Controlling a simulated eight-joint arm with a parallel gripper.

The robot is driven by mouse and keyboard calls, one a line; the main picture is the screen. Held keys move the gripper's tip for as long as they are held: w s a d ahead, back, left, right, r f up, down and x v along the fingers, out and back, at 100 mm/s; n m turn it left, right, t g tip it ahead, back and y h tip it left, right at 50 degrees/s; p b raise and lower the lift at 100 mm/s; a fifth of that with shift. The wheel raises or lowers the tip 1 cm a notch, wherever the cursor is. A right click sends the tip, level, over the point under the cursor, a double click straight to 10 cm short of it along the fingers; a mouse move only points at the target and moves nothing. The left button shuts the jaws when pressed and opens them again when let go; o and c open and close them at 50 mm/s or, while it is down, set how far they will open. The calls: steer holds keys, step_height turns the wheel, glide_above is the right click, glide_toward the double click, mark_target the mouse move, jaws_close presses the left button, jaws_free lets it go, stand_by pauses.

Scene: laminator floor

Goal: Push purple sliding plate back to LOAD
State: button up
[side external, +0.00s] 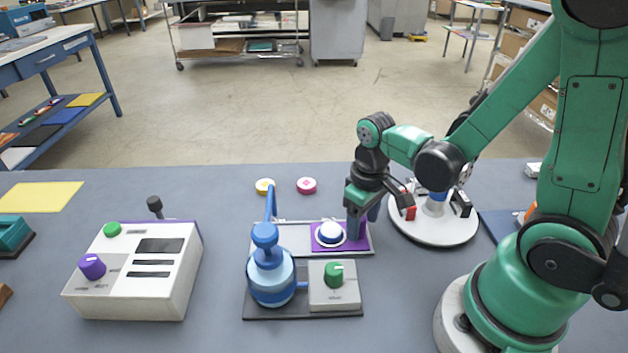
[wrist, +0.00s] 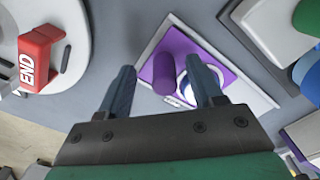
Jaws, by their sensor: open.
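The purple sliding plate (side external: 316,245) lies at the right end of a pale rail tray (side external: 290,250), behind the blue press. A blue-and-white round piece (side external: 330,233) sits on the plate. In the wrist view the plate (wrist: 222,72) carries an upright purple peg (wrist: 174,74). My gripper (side external: 363,222) is low at the plate's right end, fingers pointing down. The right finger partly hides the round piece.
The blue press (side external: 272,278) and a green-knobbed box (side external: 334,295) stand in front of the tray. A white turntable (side external: 435,232) with a red END block (wrist: 38,62) is close right of my gripper. Yellow (side external: 264,186) and pink (side external: 307,185) discs lie behind. A white console (side external: 140,280) stands left.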

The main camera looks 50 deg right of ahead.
steer(key=shift+r, duration=2.6)
steer(key=w+a+r+t, duration=0.2)
steer(key=a+r+t, duration=0.1)
steer(key=r+t, duration=0.3)
steer(key=shift+w+r+t, duration=0.3)
steer(key=shift+r+t, duration=0.1)
steer(key=shift+t, duration=0.2)
